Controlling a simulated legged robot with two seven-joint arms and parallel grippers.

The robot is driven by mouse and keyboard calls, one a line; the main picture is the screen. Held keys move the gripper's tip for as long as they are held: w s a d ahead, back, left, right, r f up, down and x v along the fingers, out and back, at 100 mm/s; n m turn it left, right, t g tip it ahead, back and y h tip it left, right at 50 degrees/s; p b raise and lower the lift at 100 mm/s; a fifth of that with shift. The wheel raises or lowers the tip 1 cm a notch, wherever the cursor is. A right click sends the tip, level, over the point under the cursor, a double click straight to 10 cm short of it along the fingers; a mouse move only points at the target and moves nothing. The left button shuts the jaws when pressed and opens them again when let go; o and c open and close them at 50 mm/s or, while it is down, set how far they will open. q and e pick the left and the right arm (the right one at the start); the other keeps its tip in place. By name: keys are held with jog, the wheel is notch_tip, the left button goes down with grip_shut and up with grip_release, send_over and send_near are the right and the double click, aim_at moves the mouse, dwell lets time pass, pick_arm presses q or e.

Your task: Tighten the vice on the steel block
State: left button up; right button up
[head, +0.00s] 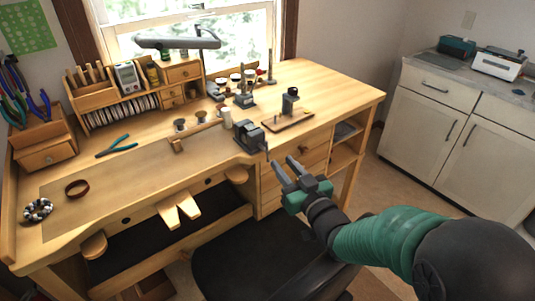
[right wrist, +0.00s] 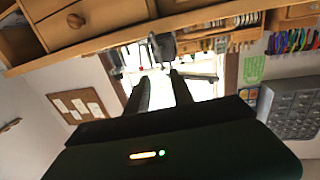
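A small dark grey vice (head: 247,136) is fixed at the front edge of the wooden workbench (head: 325,88). Its screw end faces the front right. I cannot make out the steel block apart from the vice's grey body. My right gripper (head: 283,168) is in front of the bench, to the lower right of the vice and clear of it. Its two fingers are apart with nothing between them. In the right wrist view, the vice (right wrist: 164,47) shows just beyond the open fingertips. My left gripper is not in view.
A small black stand on a wooden board (head: 288,120) is right of the vice. Green pliers (head: 116,146) and a brown ring (head: 77,188) lie farther left. A dark chair (head: 250,265) stands below the bench front.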

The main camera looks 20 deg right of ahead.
aim_at(267, 150)
jog(key=w, duration=0.3)
jog(key=w+a, duration=0.1)
jog(key=w, duration=0.6)
jog(key=shift+w+a, duration=0.1)
jog(key=shift+a, duration=0.25)
grip_shut()
